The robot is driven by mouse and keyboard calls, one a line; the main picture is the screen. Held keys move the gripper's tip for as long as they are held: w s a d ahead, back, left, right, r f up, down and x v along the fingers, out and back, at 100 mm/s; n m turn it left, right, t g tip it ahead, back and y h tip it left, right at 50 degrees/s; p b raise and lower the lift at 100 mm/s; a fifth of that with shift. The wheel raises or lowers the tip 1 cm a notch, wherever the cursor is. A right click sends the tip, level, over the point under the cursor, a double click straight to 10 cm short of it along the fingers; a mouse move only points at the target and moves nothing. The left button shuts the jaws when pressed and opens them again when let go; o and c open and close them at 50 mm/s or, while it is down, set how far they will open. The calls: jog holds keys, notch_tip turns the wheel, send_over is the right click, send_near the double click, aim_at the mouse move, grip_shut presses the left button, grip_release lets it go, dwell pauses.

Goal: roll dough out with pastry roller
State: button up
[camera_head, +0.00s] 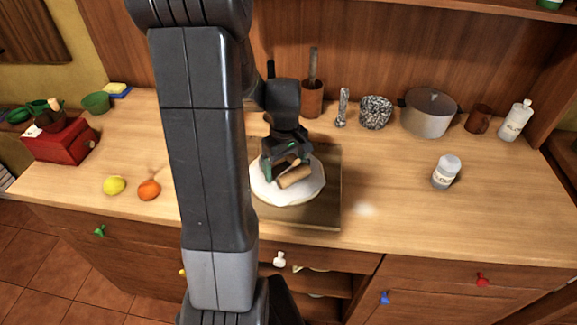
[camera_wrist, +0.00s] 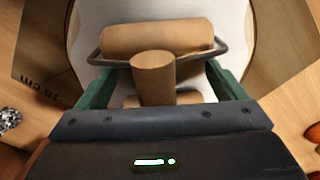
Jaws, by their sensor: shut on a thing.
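The white round dough (camera_head: 312,190) lies flat on a wooden board (camera_head: 325,215) on the counter, partly hidden behind my arm. The pastry roller (camera_head: 294,177) has a wooden cylinder over the dough. In the wrist view the roller (camera_wrist: 160,38) lies crosswise over the dough (camera_wrist: 85,30), with a metal frame and a wooden handle (camera_wrist: 153,78) pointing toward me. My gripper (camera_head: 284,166) is above the dough, shut on the roller's handle between its green fingers. I cannot tell whether the cylinder presses on the dough.
A lemon (camera_head: 114,185) and an orange (camera_head: 149,190) lie at the left. A salt-like jar (camera_head: 446,172) stands to the right. A pot (camera_head: 429,113), a speckled mortar (camera_head: 375,113) and a white bottle (camera_head: 515,121) stand along the back.

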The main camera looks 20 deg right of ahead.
jog(key=shift+w+a+f, duration=0.1)
jog(key=shift+w+a, duration=0.05)
jog(key=shift+w, duration=0.4)
jog(key=shift+w+a, duration=0.15)
jog(key=shift+w, duration=0.4)
notch_tip(320, 180, up, 7)
jog(key=p, duration=0.5)
jog(key=shift+p, duration=0.35)
jog(key=shift+f+b, duration=2.55)
jog(key=shift+f, duration=0.6)
jog(key=shift+f, duration=0.25)
